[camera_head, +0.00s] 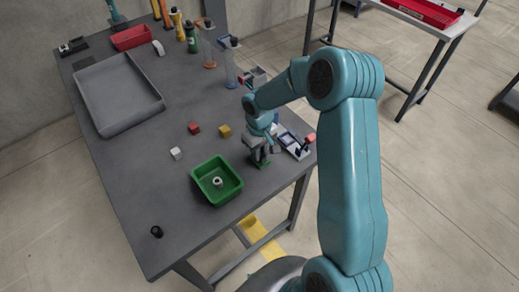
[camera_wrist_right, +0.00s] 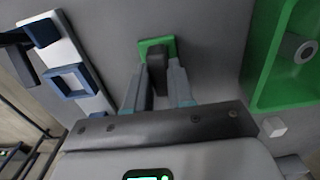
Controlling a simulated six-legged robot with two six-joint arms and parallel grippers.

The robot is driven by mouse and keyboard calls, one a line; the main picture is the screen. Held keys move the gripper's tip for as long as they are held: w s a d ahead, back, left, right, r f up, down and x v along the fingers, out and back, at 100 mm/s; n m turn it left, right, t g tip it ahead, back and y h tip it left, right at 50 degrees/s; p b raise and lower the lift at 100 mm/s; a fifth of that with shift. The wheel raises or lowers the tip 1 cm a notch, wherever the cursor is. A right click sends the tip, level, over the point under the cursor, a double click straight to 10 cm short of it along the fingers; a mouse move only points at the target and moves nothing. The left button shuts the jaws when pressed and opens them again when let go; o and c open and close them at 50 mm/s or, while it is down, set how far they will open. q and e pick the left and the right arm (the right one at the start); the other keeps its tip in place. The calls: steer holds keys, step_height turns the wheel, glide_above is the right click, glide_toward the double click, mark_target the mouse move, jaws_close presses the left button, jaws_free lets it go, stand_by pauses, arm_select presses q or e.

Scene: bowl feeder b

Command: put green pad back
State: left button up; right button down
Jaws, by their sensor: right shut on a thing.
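The green pad (camera_head: 262,164) is a small flat green square near the table's right edge, right of the green bin. In the right wrist view the green pad (camera_wrist_right: 146,46) shows beyond my fingertips, with a dark upright grip (camera_wrist_right: 158,76) in front of it. My right gripper (camera_head: 261,153) points down over the pad, and its fingers (camera_wrist_right: 158,88) are shut on the dark grip. I cannot tell whether the pad touches the table. A white board with blue square frames (camera_wrist_right: 70,82) lies beside it; it also shows in the head view (camera_head: 291,145), partly behind my wrist. My left gripper is not in view.
The green bin (camera_head: 203,190) holds a grey ring part (camera_head: 217,182). Red (camera_head: 194,128), yellow (camera_head: 225,131) and white (camera_head: 176,153) cubes lie nearby. A black ring (camera_head: 157,231) lies at the near corner. A grey tray (camera_head: 88,107) stands farther left. Several bottles line the back.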

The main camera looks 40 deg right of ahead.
steer(key=shift+a+f+b, duration=0.1)
steer(key=shift+f+b, duration=0.1)
steer(key=shift+b, duration=0.1)
steer(key=c, duration=1)
jaws_free()
steer(key=shift+r, duration=0.1)
step_height(320, 180, up, 12)
steer(key=shift+r, duration=0.2)
